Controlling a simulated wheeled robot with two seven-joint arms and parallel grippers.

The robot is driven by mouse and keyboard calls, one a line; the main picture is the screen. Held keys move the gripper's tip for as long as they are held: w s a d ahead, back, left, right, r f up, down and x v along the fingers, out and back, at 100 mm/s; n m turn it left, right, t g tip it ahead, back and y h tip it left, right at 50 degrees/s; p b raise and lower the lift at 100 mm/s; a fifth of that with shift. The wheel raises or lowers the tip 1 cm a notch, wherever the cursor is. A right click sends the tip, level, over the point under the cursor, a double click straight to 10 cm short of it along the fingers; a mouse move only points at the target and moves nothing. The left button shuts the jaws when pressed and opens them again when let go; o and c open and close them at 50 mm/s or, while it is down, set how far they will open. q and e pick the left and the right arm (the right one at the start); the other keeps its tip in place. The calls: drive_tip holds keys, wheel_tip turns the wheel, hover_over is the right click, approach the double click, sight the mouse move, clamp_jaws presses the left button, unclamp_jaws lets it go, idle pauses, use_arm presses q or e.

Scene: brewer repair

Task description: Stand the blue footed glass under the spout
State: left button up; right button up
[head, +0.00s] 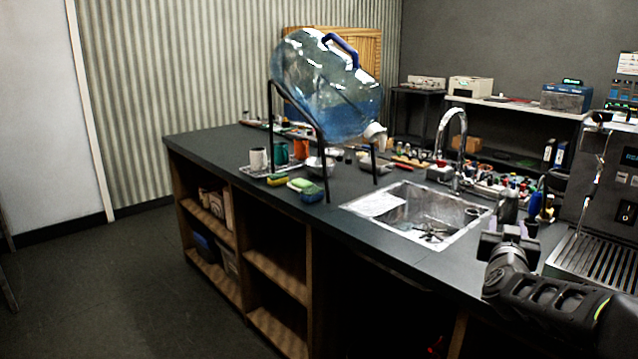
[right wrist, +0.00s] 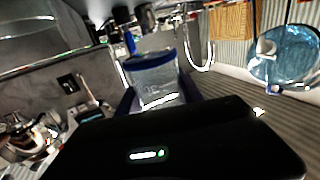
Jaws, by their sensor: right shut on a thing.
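My right gripper (head: 508,243) reaches in from the lower right in the head view, over the counter between the sink and the coffee machine (head: 612,190). In the right wrist view the blue footed glass (right wrist: 155,82), clear with a blue rim, stands between the fingers of my right gripper (right wrist: 157,100), which is shut on it. Its foot is hidden behind the gripper body. In the head view I cannot clearly pick out the glass. The machine's spout is not clear to me; the drip grille (head: 592,258) shows at the right. My left gripper is not in view.
A sink (head: 420,215) with a tall faucet (head: 452,135) lies left of my gripper. Small bottles (head: 535,205) crowd the counter beside the machine. A large blue water jug (head: 322,85) leans in a black stand. Sponges (head: 302,185) lie near the counter's front edge.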

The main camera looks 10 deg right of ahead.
drive_tip(key=shift+s+d+r, duration=0.1)
drive_tip(key=shift+r, duration=0.3)
drive_tip(key=s+a+f+n+t+y+p, duration=0.1)
drive_tip(key=a+f+n+y, duration=0.1)
drive_tip(key=a+f, duration=0.4)
drive_tip(key=s+a+f+n+t+y+p, duration=0.1)
drive_tip(key=a+f+y, duration=0.3)
drive_tip(key=a, duration=1)
drive_tip(key=s+a+f+n+t+y+p, duration=0.1)
drive_tip(key=s+a+f+n+y+p, duration=0.1)
drive_tip(key=a+f, duration=0.7)
drive_tip(key=shift+s+a+f+n+y+p, duration=0.15)
drive_tip(key=shift+s+a+n+y+p, duration=0.25)
drive_tip(key=shift+a+n+y, duration=0.35)
drive_tip(key=shift+d, duration=0.25)
